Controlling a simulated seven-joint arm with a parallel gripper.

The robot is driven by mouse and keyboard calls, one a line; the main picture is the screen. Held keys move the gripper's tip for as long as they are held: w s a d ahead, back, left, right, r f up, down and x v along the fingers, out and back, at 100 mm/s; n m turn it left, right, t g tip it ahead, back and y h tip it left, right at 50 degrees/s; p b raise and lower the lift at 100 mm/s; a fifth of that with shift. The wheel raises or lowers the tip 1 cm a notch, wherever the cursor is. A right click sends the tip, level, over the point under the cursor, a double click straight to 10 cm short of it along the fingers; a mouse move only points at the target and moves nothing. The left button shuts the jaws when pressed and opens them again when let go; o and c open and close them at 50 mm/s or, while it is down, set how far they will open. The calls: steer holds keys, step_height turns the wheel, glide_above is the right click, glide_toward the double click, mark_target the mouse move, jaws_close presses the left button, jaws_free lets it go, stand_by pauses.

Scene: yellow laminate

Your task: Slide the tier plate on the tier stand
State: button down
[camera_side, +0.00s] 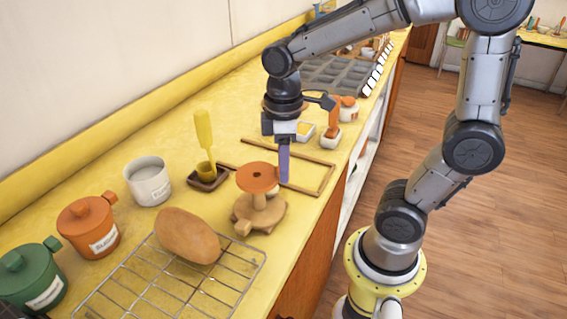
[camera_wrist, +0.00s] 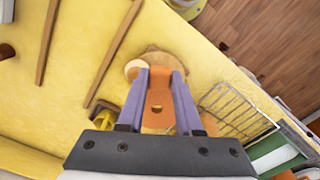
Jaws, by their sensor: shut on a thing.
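The orange tier plate (camera_side: 257,180) is a small round disc with a hole, held roughly level over the wooden tier stand (camera_side: 272,217). My gripper (camera_side: 284,180) points down with purple fingers at the plate's right side and is shut on it. In the wrist view the plate (camera_wrist: 159,92) shows between the two fingertips (camera_wrist: 160,74), with the round stand base (camera_wrist: 165,57) beyond them. In the side view a short post shows between plate and base. I cannot tell whether the post is inside the plate's hole.
A wire rack (camera_side: 215,290) with a brown loaf (camera_side: 187,235) lies at the front. A white mug (camera_side: 149,182), orange canister (camera_side: 88,226) and green canister (camera_side: 32,275) stand left. A yellow-handled tool in a dark dish (camera_side: 208,182) and a wooden frame (camera_side: 325,182) are nearby.

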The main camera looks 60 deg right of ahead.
stand_by(0.3)
steer(key=shift+f, duration=0.35)
steer(key=shift+f, duration=0.2)
steer(key=shift+f, duration=0.3)
steer(key=shift+f, duration=0.15)
stand_by(0.4)
steer(key=shift+f, duration=0.45)
steer(key=shift+f, duration=0.15)
steer(key=c, duration=0.5)
jaws_free()
